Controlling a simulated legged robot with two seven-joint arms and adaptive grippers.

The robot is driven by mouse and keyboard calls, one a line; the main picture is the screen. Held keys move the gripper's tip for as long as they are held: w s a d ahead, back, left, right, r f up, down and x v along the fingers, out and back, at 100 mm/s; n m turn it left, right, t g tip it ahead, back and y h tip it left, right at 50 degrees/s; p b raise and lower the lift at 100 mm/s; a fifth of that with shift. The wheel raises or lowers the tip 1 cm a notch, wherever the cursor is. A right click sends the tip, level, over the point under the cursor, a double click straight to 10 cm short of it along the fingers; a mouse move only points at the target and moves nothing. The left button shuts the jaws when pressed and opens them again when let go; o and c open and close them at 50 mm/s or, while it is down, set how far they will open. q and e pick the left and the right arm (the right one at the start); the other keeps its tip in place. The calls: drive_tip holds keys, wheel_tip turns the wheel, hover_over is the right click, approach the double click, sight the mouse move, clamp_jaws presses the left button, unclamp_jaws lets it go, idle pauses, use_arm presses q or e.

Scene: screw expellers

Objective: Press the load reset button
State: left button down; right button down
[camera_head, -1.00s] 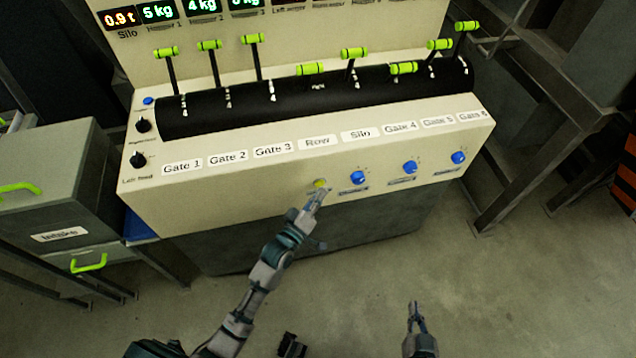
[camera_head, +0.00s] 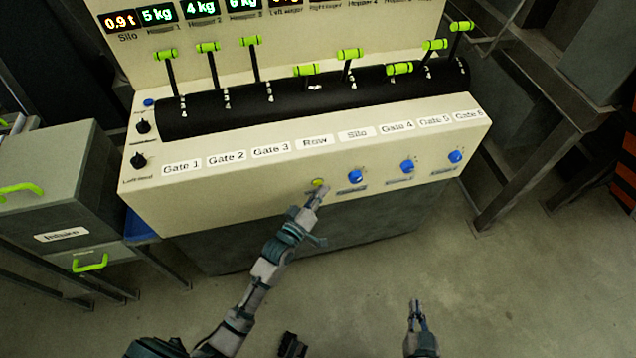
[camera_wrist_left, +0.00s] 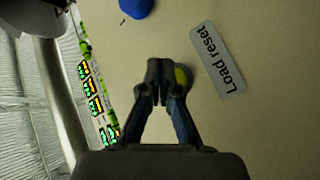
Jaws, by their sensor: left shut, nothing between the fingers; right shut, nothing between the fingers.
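The load reset button is a small round yellow-green button (camera_head: 319,183) on the lower front face of the cream control panel. In the left wrist view the button (camera_wrist_left: 182,77) shows partly behind my left gripper's fingertips, beside the "Load reset" label (camera_wrist_left: 219,60). My left gripper (camera_head: 316,194) is shut and empty, with its tips at or very near the button; I cannot tell whether they touch it. In the left wrist view the closed fingers (camera_wrist_left: 160,82) cover the button's left part. My right gripper (camera_head: 416,312) is shut and empty, low over the floor, away from the panel.
Blue knobs (camera_head: 355,176) sit to the right of the button on the same face. Green-handled levers (camera_head: 350,55) stand above on the black curved strip. A grey cabinet (camera_head: 60,180) stands at left. The floor (camera_head: 500,290) at right front is clear.

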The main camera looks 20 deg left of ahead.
use_arm(q)
drive_tip(key=shift+d, duration=0.1)
drive_tip(key=shift+a, duration=0.35)
drive_tip(key=shift+w, duration=0.25)
drive_tip(key=shift+w+a, duration=0.15)
drive_tip(key=shift+w, duration=0.05)
idle(0.4)
idle(0.4)
drive_tip(key=shift+s+d+p, duration=0.35)
drive_tip(key=shift+s+p, duration=0.2)
drive_tip(key=shift+s, duration=0.3)
drive_tip(key=shift+f, duration=0.1)
